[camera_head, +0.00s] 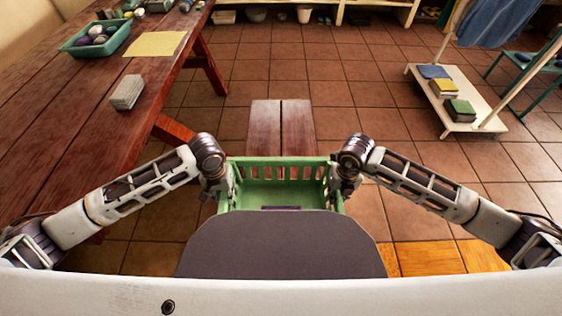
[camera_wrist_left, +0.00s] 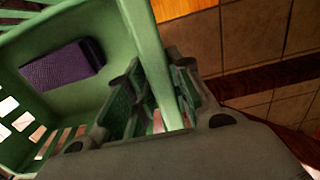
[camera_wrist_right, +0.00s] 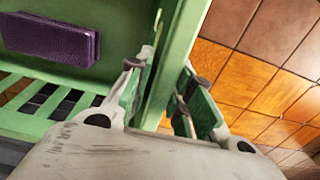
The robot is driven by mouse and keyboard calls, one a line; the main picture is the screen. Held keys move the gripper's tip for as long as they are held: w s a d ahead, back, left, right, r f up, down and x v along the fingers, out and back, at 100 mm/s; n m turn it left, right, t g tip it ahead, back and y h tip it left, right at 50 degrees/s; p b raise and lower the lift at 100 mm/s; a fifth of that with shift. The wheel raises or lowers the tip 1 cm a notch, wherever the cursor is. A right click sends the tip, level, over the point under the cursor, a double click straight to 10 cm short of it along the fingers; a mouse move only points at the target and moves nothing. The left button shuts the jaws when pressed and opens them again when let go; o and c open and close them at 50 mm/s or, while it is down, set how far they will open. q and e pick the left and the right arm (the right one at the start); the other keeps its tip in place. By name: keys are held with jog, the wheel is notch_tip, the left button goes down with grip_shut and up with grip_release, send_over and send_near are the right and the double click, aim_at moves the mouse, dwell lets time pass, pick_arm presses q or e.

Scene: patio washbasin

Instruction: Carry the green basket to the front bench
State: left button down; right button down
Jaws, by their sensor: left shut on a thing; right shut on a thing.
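The green basket (camera_head: 276,170) is in front of my body in the head view, between my two grippers. Its lower front is hidden behind my own dark grey base part. My left gripper (camera_head: 222,185) is shut on the basket's left wall, which also shows in the left wrist view (camera_wrist_left: 150,60). My right gripper (camera_head: 336,183) is shut on the basket's right wall, which also shows in the right wrist view (camera_wrist_right: 172,70). A purple block-like item (camera_wrist_right: 50,38) lies inside the basket. The bench (camera_head: 281,125), with reddish-brown planks, is straight ahead, just beyond the basket.
A long red wooden table (camera_head: 100,100) on the left holds a teal tray (camera_head: 97,38), a yellow cloth (camera_head: 155,44) and a grey stack (camera_head: 127,92). A low rack (camera_head: 455,95) with folded cloths stands at right. Tiled floor around the bench is clear.

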pick_arm(q)
jog(key=shift+a+f+b, duration=0.2)
jog(key=shift+f+b, duration=0.15)
jog(key=shift+f, duration=0.05)
pick_arm(e)
jog(key=shift+d+f, duration=0.15)
jog(key=shift+f, duration=0.25)
pick_arm(q)
jog(key=c, duration=1.6)
grip_release()
pick_arm(e)
jog(key=c, duration=1.6)
grip_release()
pick_arm(q)
jog(key=o, duration=0.3)
jog(key=shift+d, duration=0.1)
pick_arm(e)
jog(key=o, duration=0.3)
pick_arm(q)
jog(key=shift+o, duration=0.2)
pick_arm(e)
jog(key=shift+o, duration=0.2)
pick_arm(q)
jog(key=shift+r, duration=0.1)
notch_tip(320, 180, up, 12)
pick_arm(e)
jog(key=shift+r, duration=0.1)
notch_tip(320, 180, up, 12)
